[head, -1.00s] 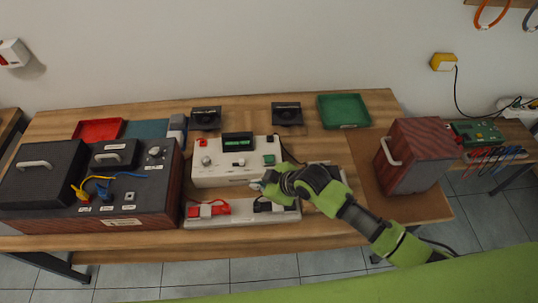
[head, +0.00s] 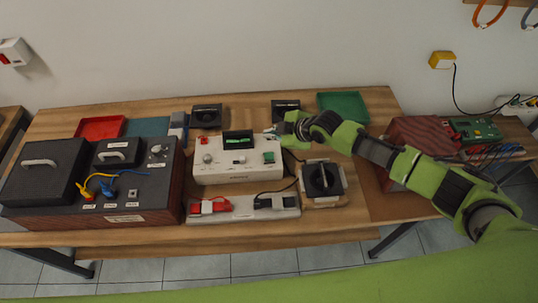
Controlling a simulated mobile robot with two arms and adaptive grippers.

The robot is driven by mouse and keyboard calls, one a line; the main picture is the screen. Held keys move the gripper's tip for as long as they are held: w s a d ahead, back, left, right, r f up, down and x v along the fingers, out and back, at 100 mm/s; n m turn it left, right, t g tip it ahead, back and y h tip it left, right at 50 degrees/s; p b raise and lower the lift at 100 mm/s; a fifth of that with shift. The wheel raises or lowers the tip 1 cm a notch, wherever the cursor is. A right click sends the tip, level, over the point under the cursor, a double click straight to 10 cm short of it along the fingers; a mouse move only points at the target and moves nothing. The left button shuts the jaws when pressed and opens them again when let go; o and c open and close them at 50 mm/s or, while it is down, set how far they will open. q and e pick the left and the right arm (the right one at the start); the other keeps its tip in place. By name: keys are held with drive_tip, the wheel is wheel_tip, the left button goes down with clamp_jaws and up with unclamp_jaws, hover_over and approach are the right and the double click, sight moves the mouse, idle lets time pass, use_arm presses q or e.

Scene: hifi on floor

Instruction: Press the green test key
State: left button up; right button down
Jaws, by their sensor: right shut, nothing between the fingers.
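My right gripper (head: 271,131) is shut and empty. In the picture it appears just above the key, near the box's back right corner; whether it touches the box I cannot tell. The key's top shows uncovered. My left gripper is not in view.
A dark hi-fi unit (head: 110,195) fills the left. Two black speaker parts and a green tray (head: 357,104) are behind. A wood-sided box (head: 418,135) is partly behind my arm.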

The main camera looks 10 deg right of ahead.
sight(270, 157)
drive_tip(key=shift+f, duration=0.1)
wheel_tip(270, 157, down, 9)
drive_tip(key=b, duration=0.7)
drive_tip(key=shift+r, duration=0.2)
idle(0.9)
drive_tip(key=shift+f+b, duration=0.45)
